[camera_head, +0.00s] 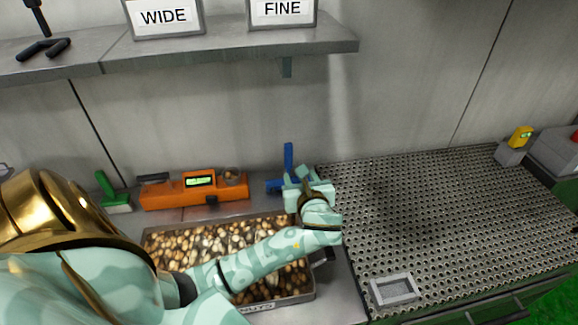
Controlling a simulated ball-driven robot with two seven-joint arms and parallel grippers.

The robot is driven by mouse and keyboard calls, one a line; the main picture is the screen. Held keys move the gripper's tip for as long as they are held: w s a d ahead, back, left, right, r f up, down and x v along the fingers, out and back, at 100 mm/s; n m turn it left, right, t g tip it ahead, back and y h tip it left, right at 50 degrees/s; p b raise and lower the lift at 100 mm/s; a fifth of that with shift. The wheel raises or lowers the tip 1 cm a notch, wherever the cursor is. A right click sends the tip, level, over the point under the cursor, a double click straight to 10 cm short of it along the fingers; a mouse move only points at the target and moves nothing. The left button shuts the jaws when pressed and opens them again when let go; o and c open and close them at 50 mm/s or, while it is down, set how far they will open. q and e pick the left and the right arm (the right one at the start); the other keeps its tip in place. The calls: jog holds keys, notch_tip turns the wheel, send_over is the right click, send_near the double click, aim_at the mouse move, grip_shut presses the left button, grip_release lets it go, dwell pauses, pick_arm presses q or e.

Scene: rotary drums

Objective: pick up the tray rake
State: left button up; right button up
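A blue tool with an upright handle (288,157) stands on the counter behind the nut tray; it looks like the tray rake. Its lower part is partly hidden by my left gripper (303,177). My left arm reaches across the tray from the lower left, and the gripper is right at the blue tool's base. I cannot tell whether the fingers touch it or are closed. My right gripper is not in view.
A metal tray of nuts (277,304) lies under my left arm. An orange device (165,195) and a green-handled brush (109,190) stand behind it. A perforated metal table (450,215) at the right holds a small grey tray (394,303). A shelf (225,48) overhangs the back.

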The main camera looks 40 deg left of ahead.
aim_at(289, 158)
pick_arm(q)
jog(key=b+x, duration=0.2)
jog(key=x, duration=0.9)
jog(key=shift+a+f, duration=0.1)
jog(key=shift+f, duration=0.1)
jog(key=b+x, duration=0.2)
jog(key=x, duration=0.3)
jog(key=shift+s+a+f, duration=0.1)
jog(key=shift+a+f, duration=0.05)
jog(key=shift+f, duration=0.1)
jog(key=shift+r, duration=0.1)
grip_shut()
